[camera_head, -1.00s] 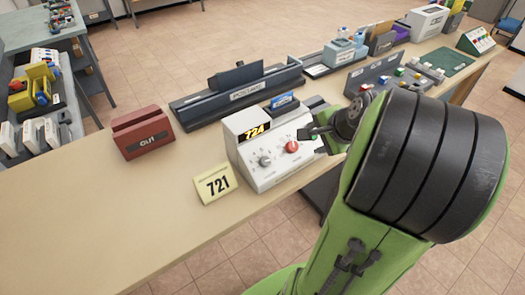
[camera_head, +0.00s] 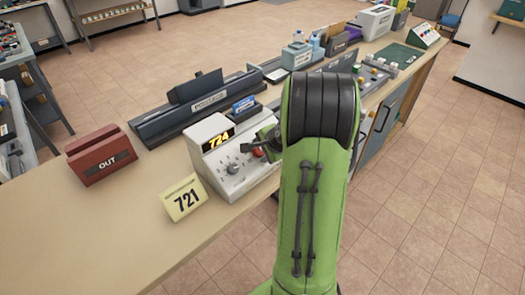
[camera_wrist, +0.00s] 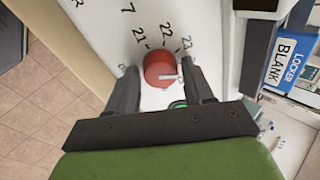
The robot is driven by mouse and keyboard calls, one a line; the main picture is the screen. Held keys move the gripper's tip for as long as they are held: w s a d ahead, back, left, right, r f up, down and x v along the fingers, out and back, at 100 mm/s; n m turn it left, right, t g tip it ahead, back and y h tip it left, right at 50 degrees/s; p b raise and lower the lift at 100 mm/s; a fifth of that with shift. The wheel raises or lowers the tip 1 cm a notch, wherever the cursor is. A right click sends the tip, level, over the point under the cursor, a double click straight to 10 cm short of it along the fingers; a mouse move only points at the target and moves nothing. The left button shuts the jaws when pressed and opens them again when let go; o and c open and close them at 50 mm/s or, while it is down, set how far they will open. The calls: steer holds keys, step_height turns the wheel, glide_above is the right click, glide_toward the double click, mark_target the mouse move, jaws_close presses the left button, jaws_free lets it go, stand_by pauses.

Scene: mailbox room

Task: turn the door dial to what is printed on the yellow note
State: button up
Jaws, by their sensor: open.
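The yellow note (camera_head: 184,198) stands on the counter and reads 721. Right of it is a white control box (camera_head: 226,185) whose lit display (camera_head: 219,140) reads 724. The box has a dark dial (camera_head: 232,168) and a red dial (camera_head: 259,153). In the wrist view the red dial (camera_wrist: 157,70) has a white pointer facing right, toward the right finger; labels 21, 22 and 23 show around it, and anything beyond is hidden. My gripper (camera_wrist: 160,67) is open with one finger on each side of the red dial; contact cannot be told.
A red OUT tray (camera_head: 100,158) and a dark postage scale (camera_head: 200,105) stand behind the note and box. A blue locker card (camera_wrist: 286,62) is right of the gripper. The counter left of the note is clear.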

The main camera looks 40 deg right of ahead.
steer(key=c, duration=0.8)
